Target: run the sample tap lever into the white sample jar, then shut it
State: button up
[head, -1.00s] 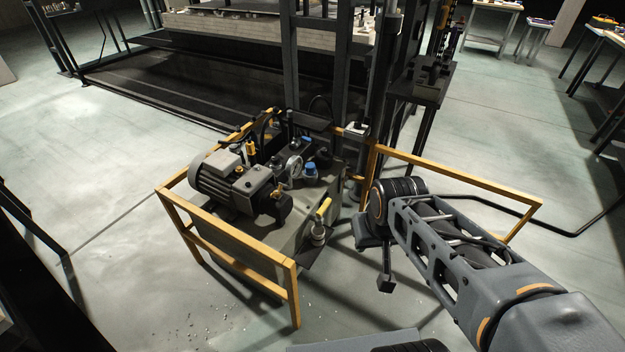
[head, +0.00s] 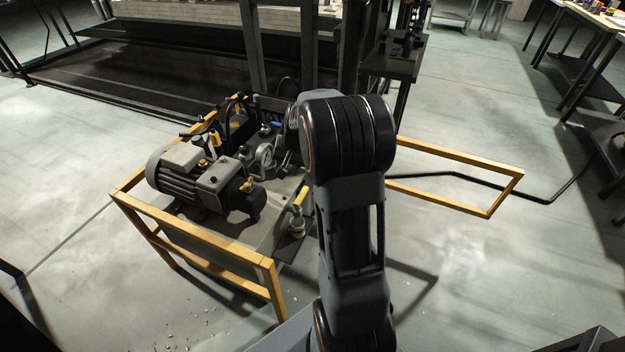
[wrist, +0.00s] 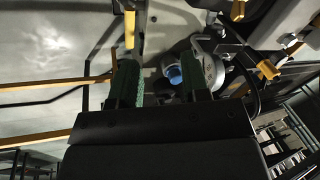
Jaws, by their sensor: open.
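The yellow tap lever (head: 300,197) slants up at the front right corner of the pump unit in the head view. The pale sample jar (head: 297,227) stands upright just below it on a small dark shelf (head: 288,248). My arm passes close to their right and hides my gripper in the head view. In the wrist view my gripper (wrist: 160,80) is open, its two green-padded fingers apart with nothing gripped. A yellow bar shows beyond the left finger; I cannot tell whether it is the lever. The jar is not clearly seen there.
A motor (head: 185,170) and a pressure gauge (head: 265,155) sit on the unit. A blue cap (wrist: 175,75) shows between the fingers. A yellow guard rail (head: 190,245) surrounds the unit, with another rail (head: 455,155) to the right. Floor is clear at front right.

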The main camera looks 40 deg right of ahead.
aim_at(305, 188)
jog(key=w+d+f+m+b, duration=0.2)
jog(key=w+d+f+m, duration=0.2)
jog(key=d+f, duration=0.85)
jog(key=shift+t, duration=0.3)
jog(key=shift+a+b+x, duration=0.15)
jog(key=shift+b+x, duration=1.05)
jog(key=shift+x, duration=0.9)
jog(key=shift+a+b+x, duration=0.15)
jog(key=shift+b+x, duration=1.05)
jog(key=shift+x, duration=0.95)
jog(key=shift+s+f, duration=0.1)
jog(key=shift+s, duration=0.05)
jog(key=shift+a+f+b, duration=0.1)
jog(key=shift+f+b, duration=0.25)
jog(key=shift+f, duration=0.1)
jog(key=shift+c, duration=0.4)
